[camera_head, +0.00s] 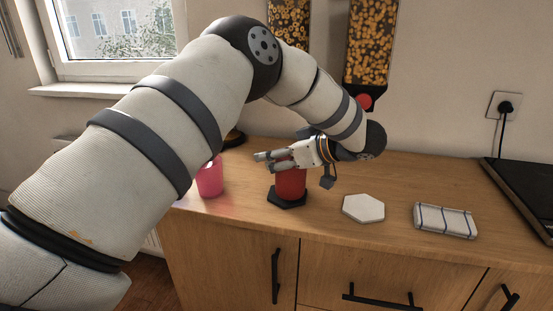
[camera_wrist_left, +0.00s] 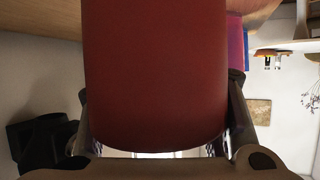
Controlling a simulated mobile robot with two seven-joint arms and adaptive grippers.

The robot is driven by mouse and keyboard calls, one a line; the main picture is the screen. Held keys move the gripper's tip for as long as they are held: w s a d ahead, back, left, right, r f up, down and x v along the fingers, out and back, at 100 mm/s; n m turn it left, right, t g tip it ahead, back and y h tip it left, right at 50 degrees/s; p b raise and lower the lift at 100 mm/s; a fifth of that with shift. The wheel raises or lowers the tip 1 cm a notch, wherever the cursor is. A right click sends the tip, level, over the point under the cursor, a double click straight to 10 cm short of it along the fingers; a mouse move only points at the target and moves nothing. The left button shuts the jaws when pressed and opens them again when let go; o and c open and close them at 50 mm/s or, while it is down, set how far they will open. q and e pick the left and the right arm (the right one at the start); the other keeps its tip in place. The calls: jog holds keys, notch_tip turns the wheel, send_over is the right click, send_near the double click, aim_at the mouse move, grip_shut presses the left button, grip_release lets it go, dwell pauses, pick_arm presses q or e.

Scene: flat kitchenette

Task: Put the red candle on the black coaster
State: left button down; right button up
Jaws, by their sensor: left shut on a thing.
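The red candle (camera_head: 290,185) is upright over the black hexagonal coaster (camera_head: 287,201) on the wooden counter. It appears to sit on the coaster, though a small gap cannot be ruled out. My left gripper (camera_head: 268,160) reaches in from the right side of the candle and is shut on its upper part. In the left wrist view the candle (camera_wrist_left: 155,75) fills the middle, with a finger on each side of it. The candle's top is hidden by the gripper in the head view. My right gripper is not in view.
A pink cup (camera_head: 210,178) stands left of the coaster near the counter's edge. A white hexagonal coaster (camera_head: 363,208) and a folded striped cloth (camera_head: 445,220) lie to the right. A black hob (camera_head: 525,190) is at far right. Dispensers (camera_head: 370,50) hang on the wall behind.

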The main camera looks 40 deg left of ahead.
pick_arm(q)
jog(key=shift+f, duration=0.15)
jog(key=shift+f, duration=0.1)
jog(key=c, duration=0.6)
grip_release()
jog(key=shift+r, duration=0.2)
jog(key=b+v, duration=0.1)
jog(key=v, duration=1.1)
